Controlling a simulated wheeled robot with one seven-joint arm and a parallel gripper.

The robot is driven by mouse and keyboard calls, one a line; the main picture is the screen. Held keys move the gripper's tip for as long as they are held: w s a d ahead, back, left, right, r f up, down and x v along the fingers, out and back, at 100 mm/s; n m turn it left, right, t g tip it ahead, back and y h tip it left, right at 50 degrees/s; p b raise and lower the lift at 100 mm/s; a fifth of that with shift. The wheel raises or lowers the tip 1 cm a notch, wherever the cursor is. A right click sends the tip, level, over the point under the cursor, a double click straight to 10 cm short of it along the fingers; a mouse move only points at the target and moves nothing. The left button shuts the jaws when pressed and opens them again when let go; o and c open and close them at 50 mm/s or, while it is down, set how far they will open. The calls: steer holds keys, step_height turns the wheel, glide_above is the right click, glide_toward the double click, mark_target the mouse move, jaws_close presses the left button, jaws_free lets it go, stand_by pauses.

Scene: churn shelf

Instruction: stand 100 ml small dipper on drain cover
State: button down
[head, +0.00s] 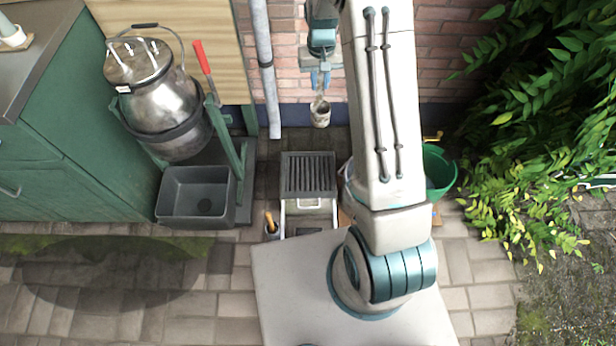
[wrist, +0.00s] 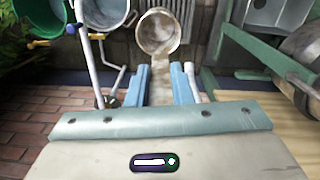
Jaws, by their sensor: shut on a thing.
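My gripper (head: 320,78) is shut on the handle of a small dipper (head: 320,115) and holds it in the air near the brick wall. The dipper is a beige-grey cup hanging below the fingers. In the wrist view the cup (wrist: 158,32) lies beyond the two blue fingertips (wrist: 161,82), with its long handle between them. The drain cover (head: 308,175), a dark slatted grate, is below the dipper in the head picture, and the two are apart. The cup's inside looks empty in the wrist view.
A metal churn (head: 160,95) sits on a green stand at left, above a dark basin (head: 196,195). A red-handled tool (head: 203,62) and a grey pipe (head: 262,60) stand near the wall. A green bucket (head: 440,172) is right of my arm. Foliage (head: 545,110) fills the right.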

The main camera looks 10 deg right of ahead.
steer(key=w+d+f+m+b, duration=0.15)
steer(key=w+f+b, duration=0.35)
steer(key=f+b, duration=0.5)
steer(key=w+d+f+b, duration=0.3)
steer(key=w+f+b, duration=0.3)
steer(key=f, duration=0.6)
steer(key=w+d+f+b, duration=0.2)
steer(key=w+f+b, duration=0.1)
steer(key=f+b, duration=0.75)
steer(key=s+a+f+b, duration=0.6)
steer(key=s+a+f, duration=0.1)
steer(key=f, duration=0.4)
steer(key=shift+s+a+f, duration=0.15)
steer(key=shift+s+a, duration=0.05)
steer(key=shift+a, duration=0.4)
steer(key=shift+f, duration=0.15)
steer(key=c, duration=1.6)
jaws_free()
steer(key=shift+c, duration=0.2)
steer(key=o, duration=0.4)
steer(key=shift+c, duration=0.2)
